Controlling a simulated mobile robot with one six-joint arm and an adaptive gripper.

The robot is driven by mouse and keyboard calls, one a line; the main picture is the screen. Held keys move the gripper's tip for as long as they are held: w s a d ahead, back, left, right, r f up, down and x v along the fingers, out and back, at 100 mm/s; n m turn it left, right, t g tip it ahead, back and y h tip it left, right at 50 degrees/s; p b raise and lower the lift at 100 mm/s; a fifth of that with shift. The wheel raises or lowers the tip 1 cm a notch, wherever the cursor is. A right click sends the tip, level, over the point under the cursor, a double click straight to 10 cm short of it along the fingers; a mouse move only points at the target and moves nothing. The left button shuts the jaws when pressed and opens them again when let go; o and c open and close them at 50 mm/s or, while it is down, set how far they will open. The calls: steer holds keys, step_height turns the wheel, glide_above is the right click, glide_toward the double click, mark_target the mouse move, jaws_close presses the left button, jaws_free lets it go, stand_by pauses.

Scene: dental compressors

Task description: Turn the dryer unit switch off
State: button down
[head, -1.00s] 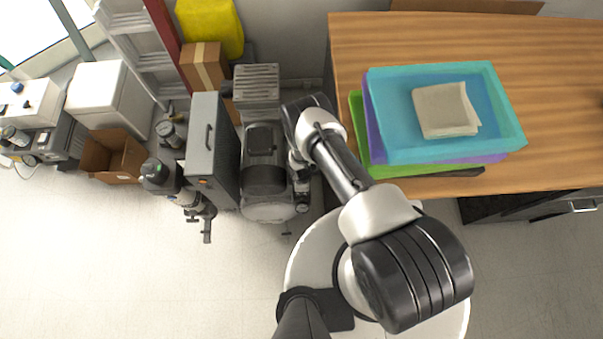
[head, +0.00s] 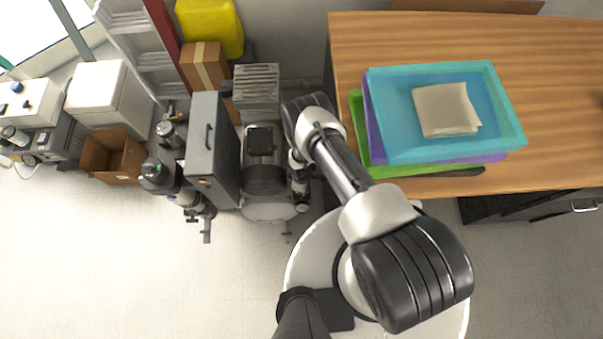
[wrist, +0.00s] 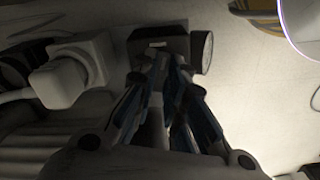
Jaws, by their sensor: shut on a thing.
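In the wrist view my gripper (wrist: 165,62) has its two fingers drawn together at the lower edge of a dark box (wrist: 158,44) with a small pale mark on its front. It appears shut on a small part of this box, likely the switch, which the fingers mostly hide. A round gauge (wrist: 201,52) is attached at the box's right side. In the head view my gripper (head: 301,203) is low beside the right side of the compressor unit (head: 264,180); the switch cannot be made out there.
A pale blocky fitting (wrist: 72,72) with a hose is left of the fingers. A tall grey cabinet (head: 212,150) stands left of the compressor. The wooden desk (head: 560,110) with stacked trays (head: 380,140) is at the right. Open floor (head: 100,260) lies in front.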

steer(key=m+b, duration=0.1)
steer(key=m, duration=0.2)
steer(key=shift+f+m, duration=0.1)
steer(key=shift+m, duration=0.3)
steer(key=m+b, duration=0.2)
steer(key=m, duration=0.1)
steer(key=shift+m, duration=0.3)
steer(key=m+b, duration=0.1)
steer(key=m, duration=0.2)
steer(key=shift+b, duration=0.35)
steer(key=shift+m+b, duration=0.6)
steer(key=shift+m, duration=1.2)
steer(key=c, duration=1.6)
jaws_free()
steer(key=shift+c, duration=0.2)
